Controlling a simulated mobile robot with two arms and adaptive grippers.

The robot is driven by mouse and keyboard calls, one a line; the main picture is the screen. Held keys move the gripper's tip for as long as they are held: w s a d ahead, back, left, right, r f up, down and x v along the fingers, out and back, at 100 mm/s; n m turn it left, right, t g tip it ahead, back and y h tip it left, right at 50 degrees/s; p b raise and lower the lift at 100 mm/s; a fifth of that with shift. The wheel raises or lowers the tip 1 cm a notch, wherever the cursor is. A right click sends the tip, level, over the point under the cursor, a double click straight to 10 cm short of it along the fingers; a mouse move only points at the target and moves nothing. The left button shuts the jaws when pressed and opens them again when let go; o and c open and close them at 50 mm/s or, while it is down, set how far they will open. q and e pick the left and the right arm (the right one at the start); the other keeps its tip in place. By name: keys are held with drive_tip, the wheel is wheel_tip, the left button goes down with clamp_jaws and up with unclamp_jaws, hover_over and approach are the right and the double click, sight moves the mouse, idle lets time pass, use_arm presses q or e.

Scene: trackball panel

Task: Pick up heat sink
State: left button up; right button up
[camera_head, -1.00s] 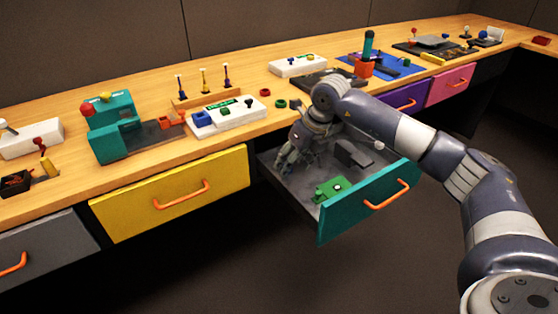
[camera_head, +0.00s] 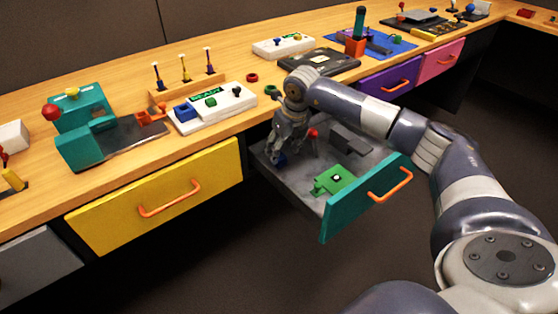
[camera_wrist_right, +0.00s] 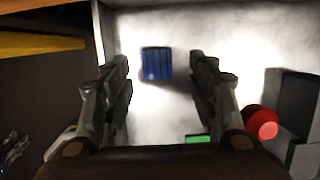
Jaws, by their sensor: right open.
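The heat sink appears as a small blue finned block (camera_wrist_right: 157,63) on the pale drawer floor in the right wrist view. It also shows as a dark blue patch (camera_head: 280,159) in the head view, partly hidden by my right gripper. My right gripper (camera_head: 288,146) is inside the open teal drawer (camera_head: 338,212), above the heat sink. In the right wrist view its two fingers (camera_wrist_right: 160,85) are spread apart with nothing between the tips. The heat sink lies beyond the tips, between their lines. My left gripper is not in view.
The drawer also holds a green part (camera_head: 334,180), a red round-ended object (camera_wrist_right: 262,122) and a dark grey block (camera_head: 350,140). The drawer's walls surround the gripper. The closed yellow drawer (camera_head: 160,195) is to the left. The wooden worktop (camera_head: 225,80) above carries several devices.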

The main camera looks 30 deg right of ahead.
drive_tip(key=x, duration=0.3)
drive_tip(key=shift+w+a+f, duration=0.1)
drive_tip(key=shift+f, duration=0.2)
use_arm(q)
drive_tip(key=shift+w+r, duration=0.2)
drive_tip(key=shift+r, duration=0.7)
use_arm(e)
drive_tip(key=c, duration=1.1)
drive_tip(key=shift+c, duration=0.2)
